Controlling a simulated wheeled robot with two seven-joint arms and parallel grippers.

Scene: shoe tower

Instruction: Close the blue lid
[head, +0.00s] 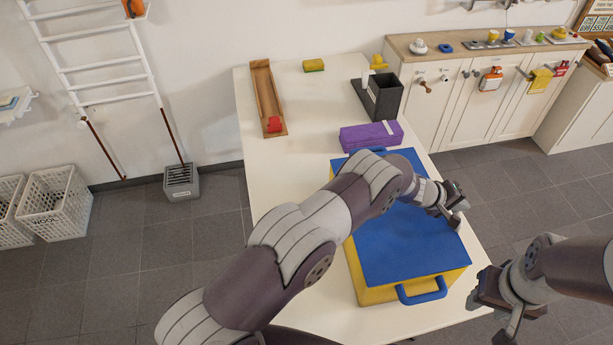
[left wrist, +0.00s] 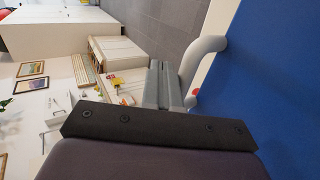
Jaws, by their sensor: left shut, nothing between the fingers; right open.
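The blue lid (head: 415,240) lies over the top of the yellow box (head: 360,275) on the white table. It looks about flat, but I cannot tell whether it is fully seated. A blue handle (head: 422,292) is on the box's near side. My left arm crosses the lid and hides part of it. My left gripper (head: 455,208) is shut and empty by the lid's right edge; contact is unclear. In the left wrist view, the lid (left wrist: 285,80) fills the right side beside the gripper (left wrist: 175,85). My right gripper (head: 494,308) is open and empty, right of the box.
A purple box (head: 371,136) lies just behind the yellow box. Farther back are a black holder (head: 384,97), a yellow-green sponge (head: 313,65) and a wooden ramp (head: 265,92) with a red piece. The table's left part is clear. A white cabinet (head: 462,105) stands behind at right.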

